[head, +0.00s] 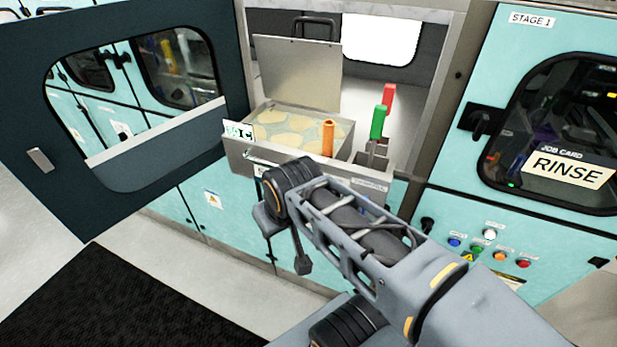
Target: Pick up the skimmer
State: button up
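A red handle (389,95) and a green handle (378,122) stand upright in a small metal holder (373,158) at the right of an open bath. An orange handle (327,138) stands upright at the bath's front right. Only the handles show, so I cannot tell which one belongs to the skimmer. My gripper (288,255) hangs below the bath's front edge, left of my forearm. It is apart from all three handles and partly hidden by my arm; its fingers are not clear enough to show open or shut.
The metal bath (240,150) holds pale liquid with yellowish patches, its lid (298,72) raised behind. A dark windowed door (30,110) stands open at left. A closed cabinet with a RINSE card (567,169) and buttons is at right.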

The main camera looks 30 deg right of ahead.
aim_at(380, 112)
jog(key=u, duration=0.3)
jog(key=k, duration=0.85)
jog(key=u, duration=0.35)
